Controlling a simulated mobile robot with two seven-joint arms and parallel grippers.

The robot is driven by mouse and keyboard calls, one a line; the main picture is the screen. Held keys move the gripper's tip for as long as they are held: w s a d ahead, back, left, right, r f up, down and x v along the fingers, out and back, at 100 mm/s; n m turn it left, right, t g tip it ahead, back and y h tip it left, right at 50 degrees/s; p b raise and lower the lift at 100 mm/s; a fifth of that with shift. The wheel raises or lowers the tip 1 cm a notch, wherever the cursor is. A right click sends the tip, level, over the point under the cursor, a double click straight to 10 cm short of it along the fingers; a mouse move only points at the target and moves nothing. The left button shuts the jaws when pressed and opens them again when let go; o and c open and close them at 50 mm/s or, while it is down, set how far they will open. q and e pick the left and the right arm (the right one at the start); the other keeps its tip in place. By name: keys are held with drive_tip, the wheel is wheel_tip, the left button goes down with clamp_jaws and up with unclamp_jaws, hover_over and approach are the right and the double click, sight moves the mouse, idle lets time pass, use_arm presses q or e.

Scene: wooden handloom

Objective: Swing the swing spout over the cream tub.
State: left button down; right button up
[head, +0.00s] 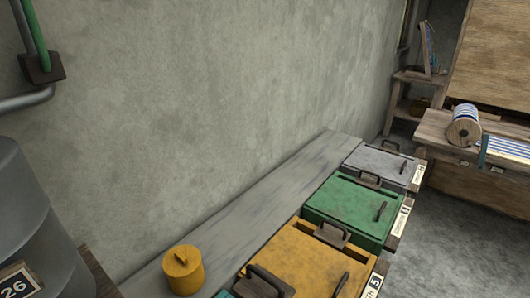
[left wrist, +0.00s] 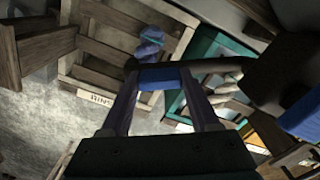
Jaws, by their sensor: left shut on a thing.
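My left gripper (left wrist: 161,84) shows only in the left wrist view. Its two fingers close around a small blue piece (left wrist: 158,78) at the middle of the picture. A dark bar (left wrist: 215,65) runs from this piece to the right; I cannot tell whether it is the swing spout. A rounded blue-violet thing (left wrist: 150,43) lies just beyond the fingertips. I cannot make out a cream tub in either view. My right gripper is in neither view.
A grey bin (head: 378,166), a green bin (head: 345,208) and a yellow bin (head: 293,262) stand in a row by the wall. A yellow canister (head: 184,271) stands on the plank. A wooden crate (left wrist: 105,62) lies beyond my left gripper.

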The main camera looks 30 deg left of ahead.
use_arm(q)
drive_tip(key=shift+s+a, duration=0.15)
drive_tip(key=shift+a, duration=0.1)
drive_tip(key=shift+m, duration=0.3)
drive_tip(key=shift+c, duration=0.6)
unclamp_jaws()
wheel_tip(320, 180, up, 10)
drive_tip(key=p, duration=0.4)
drive_tip(key=shift+f, duration=0.1)
